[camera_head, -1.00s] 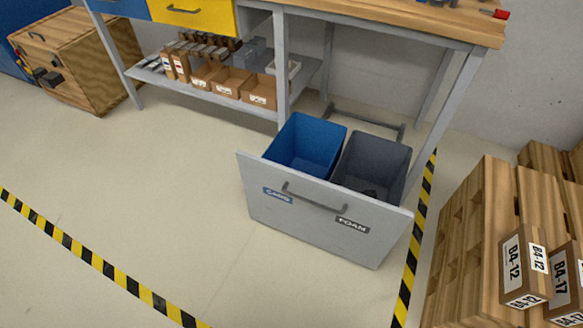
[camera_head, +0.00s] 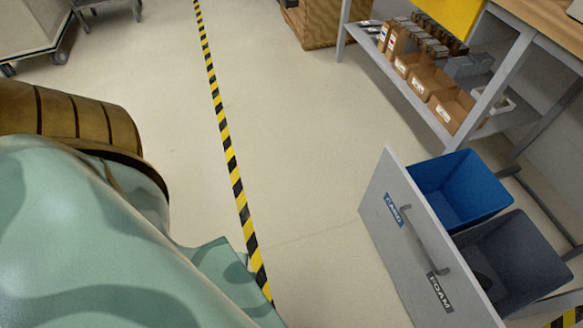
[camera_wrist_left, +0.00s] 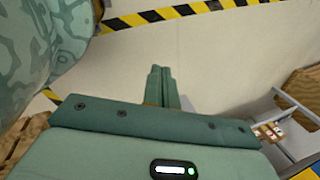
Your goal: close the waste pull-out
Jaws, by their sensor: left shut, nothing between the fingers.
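The waste pull-out stands open in the head view, its grey front panel (camera_head: 385,215) out from under the workbench. The panel has a bar handle (camera_head: 425,238) and labels reading CARD and FOAM. Behind it are a blue bin (camera_head: 465,190) and a dark grey bin (camera_head: 520,260). The panel's lower end is cut off by the picture edge. My left gripper (camera_wrist_left: 162,70) shows in the left wrist view, shut and empty above bare floor. In the head view my left arm fills the lower left, apart from the panel in the picture. My right gripper is not in view.
The workbench (camera_head: 540,20) has a lower shelf with cardboard boxes (camera_head: 420,80). Black and yellow floor tape (camera_head: 228,150) runs between my left arm and the pull-out. A wheeled cart (camera_head: 30,30) stands at the far left. The floor left of the panel is clear.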

